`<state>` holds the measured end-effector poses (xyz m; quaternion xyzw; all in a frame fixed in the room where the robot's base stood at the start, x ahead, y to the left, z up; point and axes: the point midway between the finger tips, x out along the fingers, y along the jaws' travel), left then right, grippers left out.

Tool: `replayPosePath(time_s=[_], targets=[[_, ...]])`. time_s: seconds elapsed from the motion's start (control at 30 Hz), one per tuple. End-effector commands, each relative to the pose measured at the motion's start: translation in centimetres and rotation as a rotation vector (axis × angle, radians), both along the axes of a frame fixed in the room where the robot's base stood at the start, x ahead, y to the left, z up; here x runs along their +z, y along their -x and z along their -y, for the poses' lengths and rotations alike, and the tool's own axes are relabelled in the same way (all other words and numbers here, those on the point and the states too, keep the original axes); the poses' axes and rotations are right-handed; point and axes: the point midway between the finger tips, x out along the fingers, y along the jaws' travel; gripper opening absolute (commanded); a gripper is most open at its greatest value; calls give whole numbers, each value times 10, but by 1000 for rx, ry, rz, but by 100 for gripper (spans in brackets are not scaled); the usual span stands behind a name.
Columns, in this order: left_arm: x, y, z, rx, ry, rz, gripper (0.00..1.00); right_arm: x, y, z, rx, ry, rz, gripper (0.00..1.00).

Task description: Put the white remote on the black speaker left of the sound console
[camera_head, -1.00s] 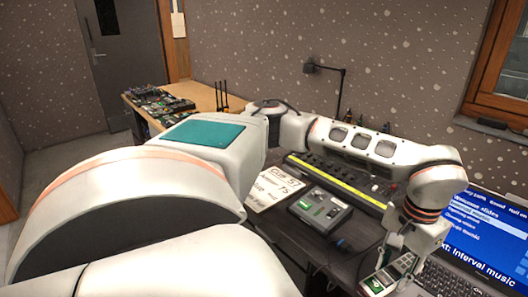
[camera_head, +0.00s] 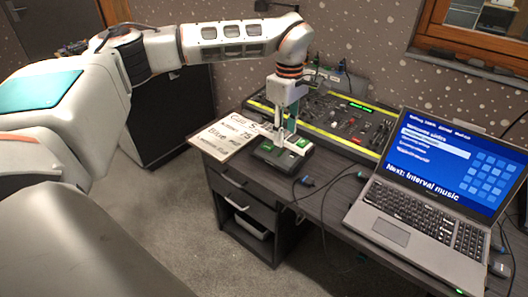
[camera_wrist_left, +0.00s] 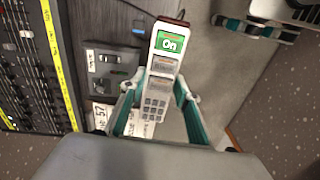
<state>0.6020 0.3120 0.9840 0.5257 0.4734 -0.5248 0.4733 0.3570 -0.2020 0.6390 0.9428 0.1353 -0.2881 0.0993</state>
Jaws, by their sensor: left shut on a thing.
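The white remote (camera_wrist_left: 160,85), with a green "On" label and a keypad, is between the fingers of my left gripper (camera_wrist_left: 158,100) in the left wrist view. In the head view my left gripper (camera_head: 284,132) points down over the grey control box (camera_head: 284,157), in front of the sound console (camera_head: 335,122). I cannot clearly separate the remote from the box there. A tall dark block (camera_head: 172,118) stands left of the console, partly behind my arm; I cannot tell whether it is the black speaker. Teal and white parts at the wrist view's upper right look like my right gripper (camera_wrist_left: 262,24).
A paper sheet (camera_head: 226,136) lies on the desk left of the box. An open laptop (camera_head: 425,195) takes up the right of the desk. Cables (camera_head: 322,190) run over the front edge. Drawers (camera_head: 240,205) are below, with open carpet to the left.

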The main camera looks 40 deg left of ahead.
Motion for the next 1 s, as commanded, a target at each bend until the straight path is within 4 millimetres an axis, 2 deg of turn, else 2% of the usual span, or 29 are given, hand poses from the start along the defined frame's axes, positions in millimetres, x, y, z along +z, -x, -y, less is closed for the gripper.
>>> replayPosePath(time_s=[0.17, 0.6, 0.7, 1.0], targets=[[-26, 0, -1, 30, 1, -6, 7, -4, 1, 0, 0, 0, -3, 0], [-131, 0, -1, 27, 1, -5, 7, -15, 4, 0, 1, 1, -10, 0], [-146, -1, -1, 27, 1, -3, 7, -16, 4, 0, 1, 1, -12, 0], [-167, -1, -1, 25, 2, -2, 7, -18, 5, 0, 0, 1, -13, 0]])
